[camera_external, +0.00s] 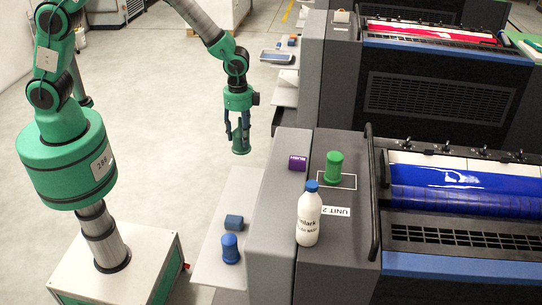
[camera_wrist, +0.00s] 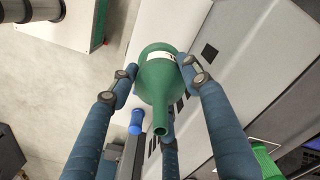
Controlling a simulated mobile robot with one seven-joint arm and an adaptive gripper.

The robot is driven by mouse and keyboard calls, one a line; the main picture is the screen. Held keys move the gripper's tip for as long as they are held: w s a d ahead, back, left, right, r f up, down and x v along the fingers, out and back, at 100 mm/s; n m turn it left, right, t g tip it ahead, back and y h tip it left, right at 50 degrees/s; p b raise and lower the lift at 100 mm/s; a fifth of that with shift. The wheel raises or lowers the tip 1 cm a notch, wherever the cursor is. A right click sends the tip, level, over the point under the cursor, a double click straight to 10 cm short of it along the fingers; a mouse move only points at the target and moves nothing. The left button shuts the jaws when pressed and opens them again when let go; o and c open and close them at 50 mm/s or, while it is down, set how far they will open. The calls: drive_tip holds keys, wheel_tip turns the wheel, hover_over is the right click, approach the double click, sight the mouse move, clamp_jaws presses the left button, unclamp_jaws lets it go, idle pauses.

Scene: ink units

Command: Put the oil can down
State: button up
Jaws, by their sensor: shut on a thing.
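The green oil can (camera_wrist: 160,82), with a round body and a narrow spout, is held among the blue fingers of my gripper (camera_wrist: 159,72) in the wrist view. In the external view the can (camera_external: 240,145) hangs below my gripper (camera_external: 237,122), in the air over the floor, left of the grey press units. My gripper is shut on it. A white label band partly shows on the can in the wrist view.
The near unit top (camera_external: 279,225) carries a white blue-capped bottle (camera_external: 308,218), a green ribbed cylinder (camera_external: 334,167), a purple block (camera_external: 297,162) and a "UNIT 2" label (camera_external: 336,211). A white side shelf (camera_external: 240,195) holds a blue block (camera_external: 233,222) and blue cylinder (camera_external: 230,248).

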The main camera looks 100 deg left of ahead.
drive_tip(key=w+r+m+p, duration=0.1)
drive_tip(key=w+r+p, duration=0.3)
drive_tip(key=w+r, duration=0.1)
drive_tip(key=shift+w+a+r, duration=0.25)
drive_tip(key=shift+w+r, duration=0.1)
drive_tip(key=shift+r, duration=0.4)
drive_tip(key=shift+w, duration=0.2)
drive_tip(key=w+a+f+p, duration=0.1)
drive_tip(key=w+a+p, duration=0.1)
drive_tip(key=w, duration=1.3)
drive_tip(key=shift+w+a+f+p, duration=0.2)
drive_tip(key=shift+a+f+p, duration=0.15)
drive_tip(key=shift+a, duration=0.1)
drive_tip(key=shift+r, duration=0.1)
drive_tip(key=shift+f+p, duration=0.4)
drive_tip(key=shift+f, duration=1.4)
drive_tip(key=shift+f, duration=0.1)
drive_tip(key=o, duration=1.5)
